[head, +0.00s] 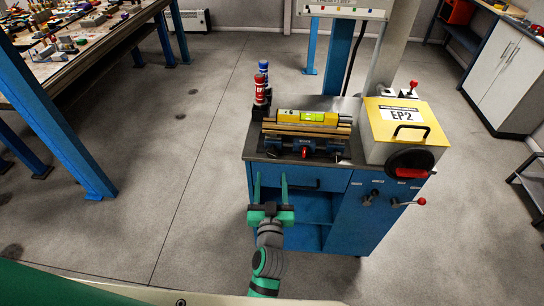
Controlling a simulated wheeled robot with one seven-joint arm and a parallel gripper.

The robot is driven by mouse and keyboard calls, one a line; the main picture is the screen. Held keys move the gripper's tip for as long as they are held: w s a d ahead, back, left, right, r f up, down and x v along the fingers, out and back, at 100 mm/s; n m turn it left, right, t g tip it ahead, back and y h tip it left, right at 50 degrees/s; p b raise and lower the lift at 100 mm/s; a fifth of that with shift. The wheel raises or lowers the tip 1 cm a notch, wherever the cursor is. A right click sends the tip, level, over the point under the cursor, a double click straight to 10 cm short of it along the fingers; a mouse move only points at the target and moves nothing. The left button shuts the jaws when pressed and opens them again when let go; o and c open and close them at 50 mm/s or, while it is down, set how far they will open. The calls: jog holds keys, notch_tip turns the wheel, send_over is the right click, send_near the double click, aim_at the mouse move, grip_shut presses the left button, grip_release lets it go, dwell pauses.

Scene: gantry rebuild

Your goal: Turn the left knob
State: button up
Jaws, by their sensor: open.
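The blue machine cabinet (345,215) stands ahead of me. On the right part of its front is a small dark knob or handle (369,198), the leftmost one I can make out; its exact shape is too small to tell.
A yellow EP2 box (402,118) with a black handwheel (411,162) sits at the cabinet's right. A vise with a yellow level (307,117) and red and blue bottles (261,85) stand on top. A cluttered bench (85,50) is at left. Floor between is clear.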

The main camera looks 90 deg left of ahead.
aim_at(273, 154)
jog(key=a, duration=1)
jog(key=shift+s+a, duration=0.1)
jog(key=shift+a, duration=0.15)
jog(key=shift+s, duration=0.1)
jog(key=c, duration=1)
